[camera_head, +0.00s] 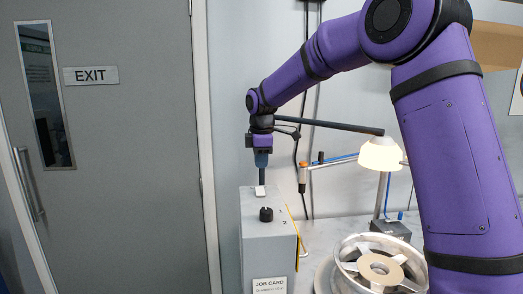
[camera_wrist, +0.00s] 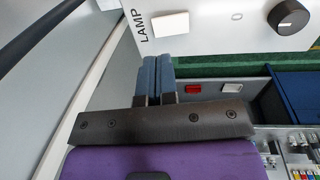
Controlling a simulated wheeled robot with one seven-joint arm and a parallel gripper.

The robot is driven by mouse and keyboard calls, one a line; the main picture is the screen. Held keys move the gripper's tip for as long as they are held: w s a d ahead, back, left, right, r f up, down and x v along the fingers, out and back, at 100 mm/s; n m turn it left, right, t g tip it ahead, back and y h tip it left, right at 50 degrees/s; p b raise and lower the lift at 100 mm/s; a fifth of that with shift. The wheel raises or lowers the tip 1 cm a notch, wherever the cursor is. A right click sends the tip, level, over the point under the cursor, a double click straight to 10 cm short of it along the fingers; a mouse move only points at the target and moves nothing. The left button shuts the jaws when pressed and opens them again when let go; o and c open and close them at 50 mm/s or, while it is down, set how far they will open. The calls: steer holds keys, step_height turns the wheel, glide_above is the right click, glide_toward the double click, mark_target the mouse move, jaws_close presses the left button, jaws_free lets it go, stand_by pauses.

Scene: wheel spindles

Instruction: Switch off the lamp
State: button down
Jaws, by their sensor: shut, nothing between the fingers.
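The lamp (camera_head: 381,156) at the right is lit, its shade glowing warm white. A grey control box (camera_head: 266,240) stands left of it. On the box top is a white switch (camera_head: 260,190); in the wrist view it shows as a white rocker (camera_wrist: 170,24) beside the printed word LAMP. My gripper (camera_head: 261,182) points down over the box, its fingertips close to the switch. In the wrist view my blue fingers (camera_wrist: 158,58) are together and empty, with a small gap in the picture between them and the rocker. I cannot tell whether they touch.
A black knob (camera_head: 266,214) sits on the box near the switch. A silver wheel (camera_head: 380,266) lies on the bench to the right. A job card (camera_head: 271,285) is on the box front. A grey EXIT door (camera_head: 110,150) fills the left.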

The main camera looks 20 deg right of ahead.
mark_target(261, 190)
steer(key=f, duration=0.5)
steer(key=w+f, duration=0.1)
steer(key=f, duration=0.1)
steer(key=shift+d+f, duration=0.1)
steer(key=shift+f, duration=0.1)
steer(key=shift+f, duration=0.25)
steer(key=shift+s, duration=0.15)
steer(key=shift+s+r, duration=0.25)
steer(key=shift+s, duration=0.35)
steer(key=shift+r, duration=0.1)
step_height(261, 190, up, 11)
steer(key=s, duration=0.1)
steer(key=shift+a+f, duration=0.2)
steer(key=shift+a, duration=0.1)
steer(key=shift+s, duration=0.2)
stand_by(0.3)
